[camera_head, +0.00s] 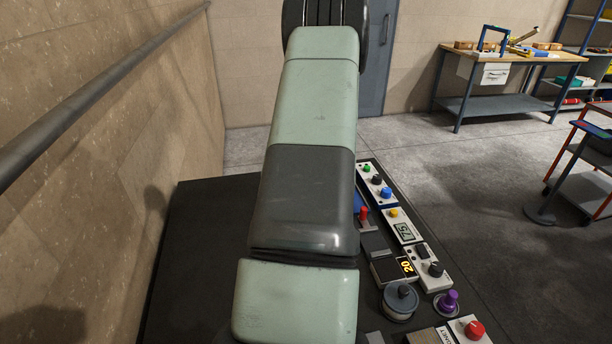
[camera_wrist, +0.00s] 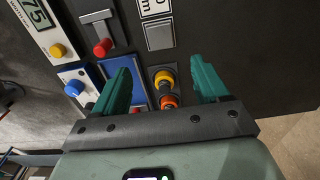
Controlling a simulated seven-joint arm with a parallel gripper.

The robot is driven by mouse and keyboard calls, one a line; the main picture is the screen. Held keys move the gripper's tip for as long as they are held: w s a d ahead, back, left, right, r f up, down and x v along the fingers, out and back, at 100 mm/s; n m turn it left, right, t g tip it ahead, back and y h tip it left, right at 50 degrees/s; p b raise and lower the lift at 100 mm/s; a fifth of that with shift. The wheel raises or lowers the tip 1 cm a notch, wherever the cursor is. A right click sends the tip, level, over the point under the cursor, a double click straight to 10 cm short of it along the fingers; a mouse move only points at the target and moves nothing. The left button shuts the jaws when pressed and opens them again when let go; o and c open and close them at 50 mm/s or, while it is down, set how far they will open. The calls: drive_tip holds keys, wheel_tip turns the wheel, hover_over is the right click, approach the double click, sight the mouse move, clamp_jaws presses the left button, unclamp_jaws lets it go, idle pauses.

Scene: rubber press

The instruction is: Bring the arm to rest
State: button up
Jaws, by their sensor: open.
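My arm (camera_head: 309,130) runs down the middle of the head view, with pale green and dark grey links over a dark panel table (camera_head: 215,215). In the wrist view my gripper (camera_wrist: 158,78) is open, its two teal fingers apart. A yellow-and-orange knob (camera_wrist: 165,78) shows between the fingers above the panel; I cannot tell whether it touches them. To its left are a red-handled lever (camera_wrist: 103,46), a yellow button (camera_wrist: 57,50) and a blue button (camera_wrist: 74,88). My gripper cannot be made out in the head view, where my arm hides part of the panel.
A brown wall with a rail (camera_head: 90,90) stands close on the left. Open floor (camera_head: 480,190) lies to the right.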

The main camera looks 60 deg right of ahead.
drive_tip(key=w+a+r+n, duration=0.1)
drive_tip(key=w+a+r, duration=0.3)
drive_tip(key=a+r, duration=0.35)
drive_tip(key=w+a+r+n+t, duration=0.1)
drive_tip(key=w+a+r+n, duration=0.1)
drive_tip(key=w+a+r, duration=0.5)
drive_tip(key=w+a+r+n, duration=0.1)
drive_tip(key=w+a+r, duration=0.1)
drive_tip(key=a+r, duration=0.5)
drive_tip(key=s+a+r+n+t, duration=0.1)
drive_tip(key=a+r, duration=0.1)
drive_tip(key=a, duration=0.7)
drive_tip(key=s+a+r+n+t, duration=0.1)
drive_tip(key=s+a+r, duration=0.15)
drive_tip(key=a, duration=0.55)
drive_tip(key=s+a+r+n+t, duration=0.2)
drive_tip(key=s+a+r+n, duration=0.1)
drive_tip(key=s+a, duration=0.8)
drive_tip(key=shift+s+a+r, duration=0.2)
drive_tip(key=shift+a+r, duration=0.55)
drive_tip(key=shift+r, duration=0.1)
